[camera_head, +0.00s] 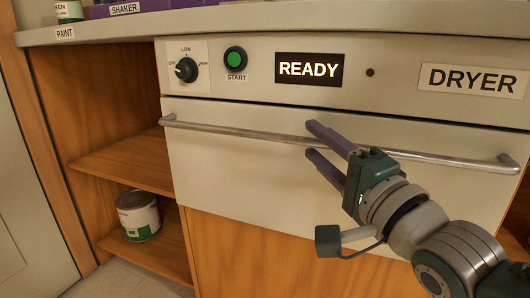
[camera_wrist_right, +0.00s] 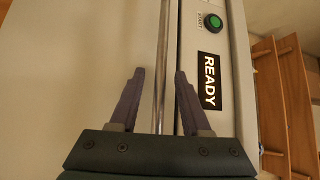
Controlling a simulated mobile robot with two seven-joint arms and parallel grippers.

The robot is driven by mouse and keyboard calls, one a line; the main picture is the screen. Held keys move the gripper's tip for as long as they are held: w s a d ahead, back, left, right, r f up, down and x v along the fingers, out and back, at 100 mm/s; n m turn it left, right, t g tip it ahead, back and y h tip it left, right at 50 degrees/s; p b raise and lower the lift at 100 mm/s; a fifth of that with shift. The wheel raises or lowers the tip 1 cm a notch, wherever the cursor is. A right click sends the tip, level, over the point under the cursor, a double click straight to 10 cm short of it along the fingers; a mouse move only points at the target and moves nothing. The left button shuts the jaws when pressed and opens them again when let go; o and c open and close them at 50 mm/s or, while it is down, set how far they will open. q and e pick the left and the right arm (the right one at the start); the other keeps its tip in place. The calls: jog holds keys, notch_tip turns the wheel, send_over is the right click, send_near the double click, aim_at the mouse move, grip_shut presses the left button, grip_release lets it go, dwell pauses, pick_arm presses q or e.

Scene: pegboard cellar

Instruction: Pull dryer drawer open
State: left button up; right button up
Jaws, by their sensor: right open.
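The dryer drawer (camera_head: 235,170) is a pale front panel that appears closed under the control strip. A long metal bar handle (camera_head: 240,131) runs across its upper part. My right gripper (camera_head: 318,140) is open in front of the handle near its middle, with one purple finger above the bar and one below. In the right wrist view the handle (camera_wrist_right: 163,60) passes between the two spread fingers (camera_wrist_right: 158,75). Whether the fingers touch the bar I cannot tell. My left gripper is not in view.
The control strip has a dial (camera_head: 186,69), a green start button (camera_head: 235,59) and a lit READY display (camera_head: 309,69). A paint can (camera_head: 138,215) stands on a low wooden shelf at left. The countertop (camera_head: 300,18) overhangs the strip.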

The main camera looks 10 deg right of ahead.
jog(key=shift+w+a+r, duration=0.1)
jog(key=shift+w, duration=0.45)
grip_shut()
dwell(1.1)
